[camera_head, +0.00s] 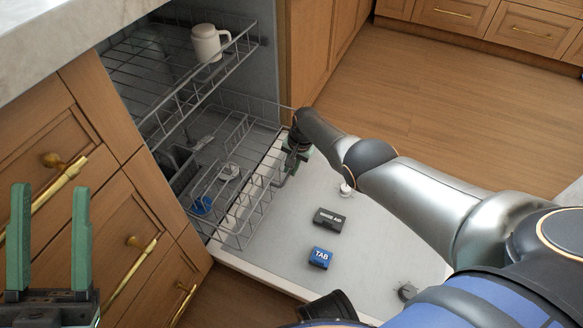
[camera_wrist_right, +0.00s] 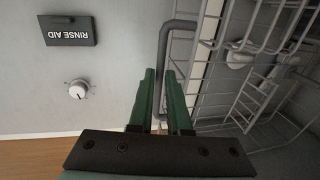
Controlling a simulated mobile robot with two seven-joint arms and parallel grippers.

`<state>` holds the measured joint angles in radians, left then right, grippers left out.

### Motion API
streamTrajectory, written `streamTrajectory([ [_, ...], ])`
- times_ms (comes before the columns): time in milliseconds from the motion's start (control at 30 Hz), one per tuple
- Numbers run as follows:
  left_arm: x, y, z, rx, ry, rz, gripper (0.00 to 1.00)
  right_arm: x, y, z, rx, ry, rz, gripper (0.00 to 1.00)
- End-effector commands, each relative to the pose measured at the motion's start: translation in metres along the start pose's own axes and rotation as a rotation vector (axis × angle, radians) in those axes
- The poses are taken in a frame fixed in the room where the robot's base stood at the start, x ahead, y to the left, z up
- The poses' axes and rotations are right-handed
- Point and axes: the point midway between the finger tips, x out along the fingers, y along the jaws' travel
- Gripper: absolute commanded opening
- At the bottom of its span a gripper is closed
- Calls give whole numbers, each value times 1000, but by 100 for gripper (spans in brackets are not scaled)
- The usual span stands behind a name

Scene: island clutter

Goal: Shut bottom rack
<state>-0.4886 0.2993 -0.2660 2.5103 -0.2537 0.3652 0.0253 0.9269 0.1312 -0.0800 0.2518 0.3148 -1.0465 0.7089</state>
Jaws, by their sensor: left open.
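The bottom rack (camera_head: 244,206) is a grey wire rack, pulled partly out of the dishwasher over its lowered door (camera_head: 285,220). It holds a blue item (camera_head: 202,205) and a pale utensil-like item (camera_head: 228,171). My right gripper (camera_head: 292,160) is at the rack's front right corner. In the right wrist view its green fingers (camera_wrist_right: 161,78) are close together, with the rack's grey tube handle (camera_wrist_right: 179,27) running down between them; the contact itself is partly hidden. My left gripper (camera_head: 48,195) is open and empty, upright before the cabinets at left.
The upper rack (camera_head: 190,85) is also out, with a white mug (camera_head: 209,43) on it. The door's inner face has a rinse aid cover (camera_head: 329,217) and a blue tab box (camera_head: 321,257). Wooden drawers (camera_head: 105,215) stand close at left. Open floor lies at right.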

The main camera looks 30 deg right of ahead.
Motion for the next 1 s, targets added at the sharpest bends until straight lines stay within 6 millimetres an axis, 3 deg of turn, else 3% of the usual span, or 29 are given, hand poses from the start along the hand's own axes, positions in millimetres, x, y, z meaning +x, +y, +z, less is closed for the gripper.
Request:
streamTrajectory([
  [33,0,0,0,1,0,1,50,0,0,0,0,1,-1,22],
  [233,0,0,0,3,-1,4,50,0,0,0,0,0,0,44],
  [567,3,-2,-3,2,-1,3,50,-4,0,0,0,-1,1,44],
  [1000,42,-31,-50,-35,33,-18,50,-58,-1,0,1,-2,1,44],
])
